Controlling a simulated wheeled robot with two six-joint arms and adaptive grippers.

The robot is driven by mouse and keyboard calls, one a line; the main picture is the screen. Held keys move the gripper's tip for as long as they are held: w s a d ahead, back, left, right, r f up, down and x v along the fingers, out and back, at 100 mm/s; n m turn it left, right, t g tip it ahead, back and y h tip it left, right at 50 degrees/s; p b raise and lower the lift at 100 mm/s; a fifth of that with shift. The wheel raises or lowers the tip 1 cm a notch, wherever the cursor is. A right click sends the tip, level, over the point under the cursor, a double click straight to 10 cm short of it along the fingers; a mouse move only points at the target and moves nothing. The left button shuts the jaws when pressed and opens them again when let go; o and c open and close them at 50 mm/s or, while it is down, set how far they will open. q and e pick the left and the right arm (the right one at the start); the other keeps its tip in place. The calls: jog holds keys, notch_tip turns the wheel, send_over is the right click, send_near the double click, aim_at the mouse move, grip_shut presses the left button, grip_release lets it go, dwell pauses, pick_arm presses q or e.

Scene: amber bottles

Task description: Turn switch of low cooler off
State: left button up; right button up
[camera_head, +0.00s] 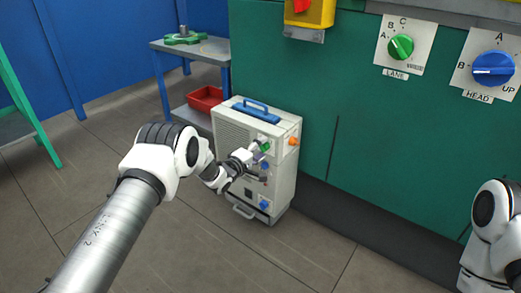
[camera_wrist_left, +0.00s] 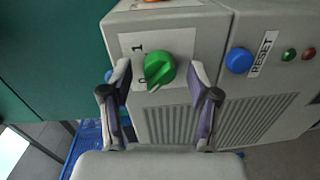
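The low cooler (camera_head: 232,132) is a pale grey box with a blue top handle, standing on the floor against the green cabinet. Its green switch knob (camera_wrist_left: 160,68) sits on a white plate marked 1 and 0 in the left wrist view; it also shows in the head view (camera_head: 265,146). The knob's ridge slants toward the lower left, near the 0 side; its exact setting is hard to tell. My left gripper (camera_wrist_left: 160,76) is open, one finger on each side of the knob, with visible gaps. My right arm shows at the right edge; its gripper is out of view.
A blue RESET button (camera_wrist_left: 239,60) is beside the switch plate. An orange knob (camera_head: 293,141) is on the cooler's adjoining side. The green cabinet carries a green LANE knob (camera_head: 400,47) and blue HEAD knob (camera_head: 493,69). A red bin (camera_head: 205,98) lies behind the cooler.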

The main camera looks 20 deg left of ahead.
pick_arm(q)
jog(key=v, duration=1.2)
